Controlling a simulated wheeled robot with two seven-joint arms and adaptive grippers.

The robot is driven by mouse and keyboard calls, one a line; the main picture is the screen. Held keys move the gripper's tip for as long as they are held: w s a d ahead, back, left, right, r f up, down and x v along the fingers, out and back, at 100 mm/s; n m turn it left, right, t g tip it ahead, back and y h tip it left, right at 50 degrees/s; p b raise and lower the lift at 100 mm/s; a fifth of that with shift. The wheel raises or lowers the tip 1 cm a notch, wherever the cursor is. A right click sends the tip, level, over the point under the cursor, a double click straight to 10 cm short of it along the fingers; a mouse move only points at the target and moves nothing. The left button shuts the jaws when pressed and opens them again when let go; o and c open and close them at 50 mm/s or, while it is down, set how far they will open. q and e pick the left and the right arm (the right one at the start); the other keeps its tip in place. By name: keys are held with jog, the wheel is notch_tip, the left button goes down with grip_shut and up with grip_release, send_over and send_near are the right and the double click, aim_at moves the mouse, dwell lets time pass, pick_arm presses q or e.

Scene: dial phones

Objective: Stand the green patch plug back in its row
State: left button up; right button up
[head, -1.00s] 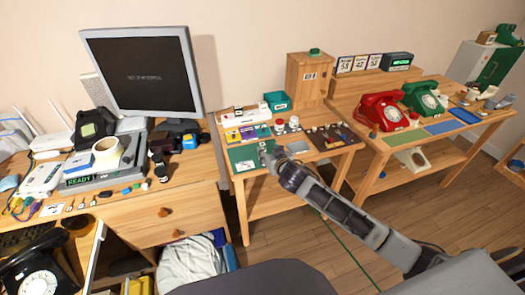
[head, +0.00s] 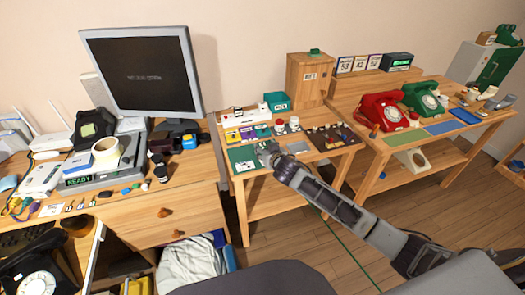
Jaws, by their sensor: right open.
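My right gripper (head: 267,152) reaches in from the lower right, low over the green mat (head: 238,154) at the front left of the small middle table. Its jaws are open, but its fingertips are small and partly hidden by its own body. A dark brown board (head: 340,145) with several small upright pegs or plugs lies to the right of the gripper. I cannot make out the green patch plug for certain; it may be hidden at the gripper or too small to tell. My left gripper is not in view.
Jars with red and white tops (head: 280,126), coloured cards (head: 248,133), a white strip (head: 244,116) and a teal box (head: 277,101) crowd behind the gripper. A red phone (head: 391,112) and green phone (head: 425,98) stand on the right table. The monitor desk is on the left.

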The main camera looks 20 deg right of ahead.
aim_at(263, 144)
jog(key=shift+w, duration=0.1)
jog(key=shift+x, duration=1.8)
jog(key=shift+w+f, duration=0.25)
jog(key=shift+w, duration=0.25)
jog(key=shift+w+f, duration=0.1)
jog(key=shift+w, duration=0.1)
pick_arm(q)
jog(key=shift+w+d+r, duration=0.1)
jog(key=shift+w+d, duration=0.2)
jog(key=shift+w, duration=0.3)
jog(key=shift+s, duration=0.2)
pick_arm(e)
grip_shut()
jog(key=shift+r, duration=0.2)
